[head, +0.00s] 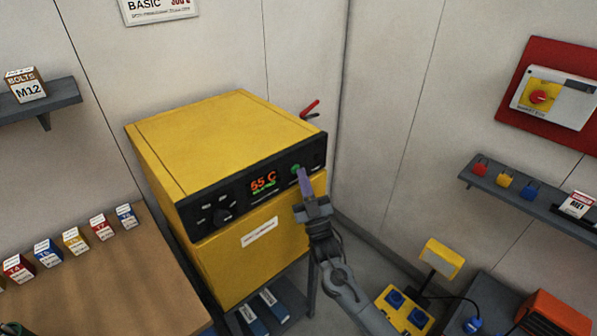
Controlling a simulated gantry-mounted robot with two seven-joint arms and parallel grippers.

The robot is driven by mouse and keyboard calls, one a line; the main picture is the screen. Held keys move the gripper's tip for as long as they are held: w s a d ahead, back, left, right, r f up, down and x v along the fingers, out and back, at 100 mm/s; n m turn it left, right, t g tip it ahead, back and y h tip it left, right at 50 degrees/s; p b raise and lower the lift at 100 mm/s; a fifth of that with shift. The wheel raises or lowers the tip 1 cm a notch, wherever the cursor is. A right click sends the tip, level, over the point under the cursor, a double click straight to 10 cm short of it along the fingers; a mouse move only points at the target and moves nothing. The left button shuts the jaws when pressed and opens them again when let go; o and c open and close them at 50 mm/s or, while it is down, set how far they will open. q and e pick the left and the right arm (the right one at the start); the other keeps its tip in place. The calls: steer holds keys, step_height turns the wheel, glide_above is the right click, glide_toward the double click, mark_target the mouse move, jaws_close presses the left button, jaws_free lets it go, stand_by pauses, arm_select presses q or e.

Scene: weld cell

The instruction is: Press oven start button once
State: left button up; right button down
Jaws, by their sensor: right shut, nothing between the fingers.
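The yellow oven (215,140) stands on a grey stand against the back wall. Its black front panel has a lit display (264,183) reading 55 C in orange with a green line below, and a dark knob to the left. The green start button (295,169) is on the panel to the right of the display. My right gripper (303,178) is shut and empty, with its purple-grey fingertips at the panel just beside and below the green button. I cannot tell whether the tips touch the button. My left gripper is not in view.
A wooden table (110,290) with several small labelled boxes is at the left. A shelf with padlocks (507,180) and a red-backed switch (541,97) are on the right wall. A yellow socket box (404,310) sits low at the right.

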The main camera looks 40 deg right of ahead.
steer(key=shift+s, duration=0.1)
steer(key=shift+s+d+p, duration=0.15)
steer(key=shift+s+p, duration=0.45)
steer(key=shift+s, duration=0.25)
steer(key=shift+s, duration=0.1)
steer(key=shift+s+d+p, duration=0.15)
steer(key=shift+s+p, duration=0.55)
steer(key=shift+s, duration=0.5)
steer(key=shift+s+d+p, duration=0.15)
steer(key=shift+s+p, duration=0.55)
steer(key=shift+s, duration=0.5)
